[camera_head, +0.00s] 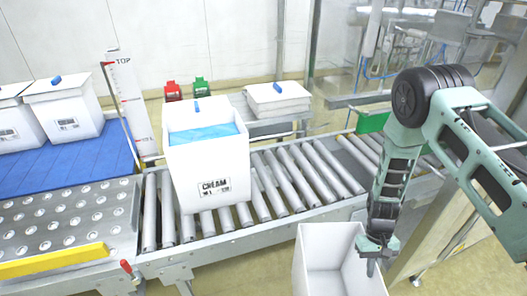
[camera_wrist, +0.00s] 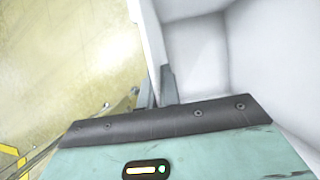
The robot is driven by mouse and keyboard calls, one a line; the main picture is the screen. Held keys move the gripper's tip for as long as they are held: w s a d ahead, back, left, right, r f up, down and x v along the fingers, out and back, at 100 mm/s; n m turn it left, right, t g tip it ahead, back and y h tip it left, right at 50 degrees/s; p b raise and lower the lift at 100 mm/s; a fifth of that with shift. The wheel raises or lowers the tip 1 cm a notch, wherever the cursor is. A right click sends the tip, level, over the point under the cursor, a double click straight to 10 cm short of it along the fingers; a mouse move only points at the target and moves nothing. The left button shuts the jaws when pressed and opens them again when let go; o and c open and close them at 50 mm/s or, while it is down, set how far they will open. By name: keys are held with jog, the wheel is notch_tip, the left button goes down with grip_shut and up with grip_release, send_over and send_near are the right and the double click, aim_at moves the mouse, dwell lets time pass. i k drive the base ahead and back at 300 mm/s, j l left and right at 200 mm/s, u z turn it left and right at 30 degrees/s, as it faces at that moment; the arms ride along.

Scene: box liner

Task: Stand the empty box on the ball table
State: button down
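The empty box (camera_head: 318,240) is white and open-topped, at the bottom centre of the head view in front of the roller conveyor. Its lower part is cut off by the frame. My gripper (camera_head: 373,264) is at its right side wall. In the wrist view the fingers (camera_wrist: 157,92) sit close together with the white box wall (camera_wrist: 149,40) between them, and the bare inside of the empty box (camera_wrist: 195,45) shows on the right. The ball table (camera_head: 62,222), a grey plate with several round balls, is at the left and its visible surface is clear.
A white CREAM box (camera_head: 208,170) with a blue liner stands on the roller conveyor (camera_head: 270,195). A yellow bar (camera_head: 55,260) edges the ball table's front. Lidded white boxes (camera_head: 65,108) stand on the blue surface (camera_head: 85,160). A marked upright board (camera_head: 125,100) stands behind.

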aim_at(71, 222)
jog(key=k+j, duration=0.1)
jog(key=j, duration=0.4)
jog(key=k+j, duration=0.15)
jog(key=j, duration=0.3)
jog(key=k+j, duration=0.1)
jog(key=j, duration=0.4)
jog(key=k+j, duration=0.1)
jog(key=j, duration=0.4)
jog(key=k+j, duration=0.15)
jog(key=j, duration=0.3)
jog(key=k+j, duration=0.1)
jog(key=j, duration=0.4)
jog(key=k+j, duration=0.1)
jog(key=j, duration=0.35)
jog(key=k+j, duration=0.15)
jog(key=j, duration=0.35)
